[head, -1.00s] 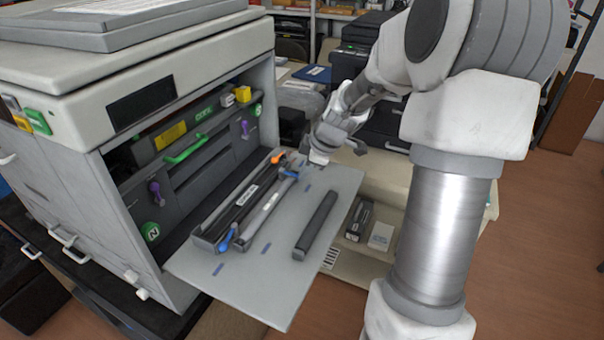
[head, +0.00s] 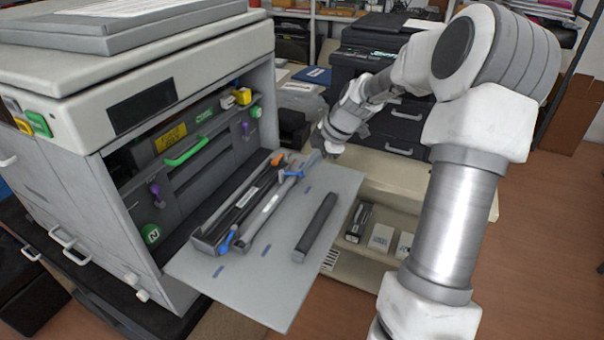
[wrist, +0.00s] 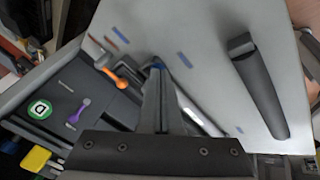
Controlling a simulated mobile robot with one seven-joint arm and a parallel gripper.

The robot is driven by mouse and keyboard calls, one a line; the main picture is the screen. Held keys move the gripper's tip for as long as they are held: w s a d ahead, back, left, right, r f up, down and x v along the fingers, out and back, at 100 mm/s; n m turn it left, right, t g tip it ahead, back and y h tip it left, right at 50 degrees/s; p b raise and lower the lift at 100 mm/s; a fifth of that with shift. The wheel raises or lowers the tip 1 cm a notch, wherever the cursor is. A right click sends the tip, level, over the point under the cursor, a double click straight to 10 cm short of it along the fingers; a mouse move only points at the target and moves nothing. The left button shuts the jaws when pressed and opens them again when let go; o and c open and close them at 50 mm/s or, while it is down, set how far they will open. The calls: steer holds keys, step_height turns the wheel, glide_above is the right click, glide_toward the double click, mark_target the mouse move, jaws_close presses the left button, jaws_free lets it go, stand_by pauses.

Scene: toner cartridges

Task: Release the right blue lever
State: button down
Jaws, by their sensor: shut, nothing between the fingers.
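The right blue lever (head: 293,174) is at the far end of the long dark toner unit (head: 240,203) on the printer's lowered door, beside an orange lever (head: 277,159). The left blue lever (head: 228,238) is at the near end of the unit.
The lowered grey door (head: 255,285) carries a loose black cartridge (head: 316,226) to the right of the unit. The open printer bay has purple levers (head: 155,193) and a green handle (head: 186,150). A cream cabinet (head: 410,175) stands behind the door.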

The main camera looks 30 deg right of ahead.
steer(key=shift+w+d+n+g+y+p, duration=0.3)
steer(key=shift+w+n+p, duration=0.15)
steer(key=shift+n, duration=0.4)
steer(key=shift+w+d+n+g+y+p, duration=0.25)
steer(key=shift+w+n, duration=0.2)
steer(key=shift+n, duration=0.4)
steer(key=shift+w+d+n+g+p, duration=0.1)
steer(key=shift+w+n+g+p, duration=0.35)
steer(key=shift+w+n, duration=0.4)
steer(key=shift+w, duration=0.8)
steer(key=shift+s, duration=0.1)
steer(key=shift+s+a+f+y, duration=0.1)
steer(key=shift+s+a+y, duration=0.05)
steer(key=shift+a, duration=0.3)
steer(key=shift+s+a+y, duration=0.1)
steer(key=shift+s+a, duration=0.05)
steer(key=shift+a, duration=0.25)
steer(key=shift+d, duration=0.1)
